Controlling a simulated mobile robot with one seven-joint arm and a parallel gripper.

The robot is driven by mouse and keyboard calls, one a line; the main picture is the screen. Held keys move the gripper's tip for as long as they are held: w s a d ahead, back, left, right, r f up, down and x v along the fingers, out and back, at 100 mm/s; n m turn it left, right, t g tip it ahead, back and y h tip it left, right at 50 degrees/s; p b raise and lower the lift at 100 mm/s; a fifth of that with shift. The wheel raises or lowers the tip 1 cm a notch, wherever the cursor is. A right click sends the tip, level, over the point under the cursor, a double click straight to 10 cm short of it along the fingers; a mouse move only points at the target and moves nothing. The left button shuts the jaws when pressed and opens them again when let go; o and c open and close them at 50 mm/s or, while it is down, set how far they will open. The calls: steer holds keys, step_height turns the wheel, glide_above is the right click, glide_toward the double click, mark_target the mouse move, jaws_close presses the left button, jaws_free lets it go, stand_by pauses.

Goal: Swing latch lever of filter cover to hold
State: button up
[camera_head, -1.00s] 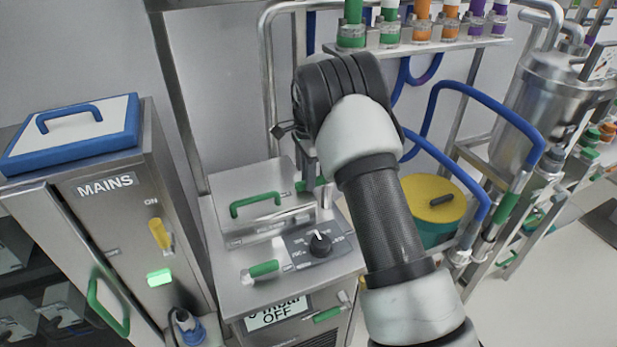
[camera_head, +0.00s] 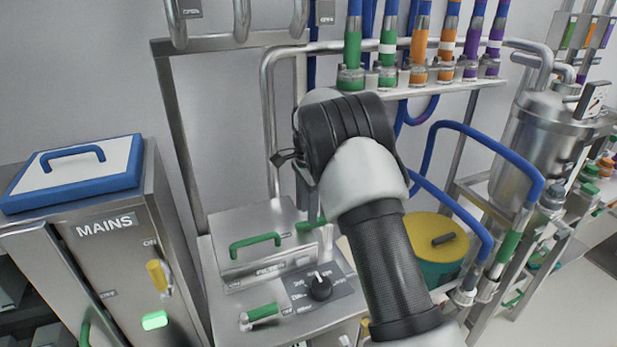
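The filter cover (camera_head: 236,224) is a grey metal lid with a green handle (camera_head: 254,243) on the machine in the middle. A short green lever (camera_head: 310,226) shows at the cover's right side, partly hidden by my wrist. A second green-gripped lever (camera_head: 263,312) lies on the front panel, left of a black knob (camera_head: 319,287). My arm reaches up from the bottom right, with its wrist just above the cover's right side. The gripper fingers are largely hidden behind the wrist, so I cannot tell whether they touch the lever or are open.
A MAINS cabinet (camera_head: 107,250) with a blue-edged lid (camera_head: 75,172) stands at the left. A yellow-topped drum (camera_head: 436,234) and blue hoses (camera_head: 478,139) are right of my arm. A rack of colored pipes (camera_head: 414,80) runs behind. A steel vessel (camera_head: 545,150) stands at the far right.

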step_height(320, 180, up, 14)
steer(key=shift+p, duration=0.3)
steer(key=s+d+r+n+t, duration=0.1)
steer(key=s+d+r+n, duration=0.25)
steer(key=s+r, duration=0.45)
steer(key=s+d+r+n+t, duration=0.25)
steer(key=s+r+n, duration=0.2)
steer(key=s, duration=0.55)
steer(key=s+d+f+n+t, duration=0.1)
steer(key=s+f+n, duration=0.1)
steer(key=s, duration=0.7)
steer(key=s+f+n+t+p, duration=0.1)
steer(key=s+n, duration=0.3)
steer(key=s, duration=0.6)
steer(key=shift+d+f+n, duration=0.3)
steer(key=shift+d+f, duration=0.1)
steer(key=shift+f, duration=0.35)
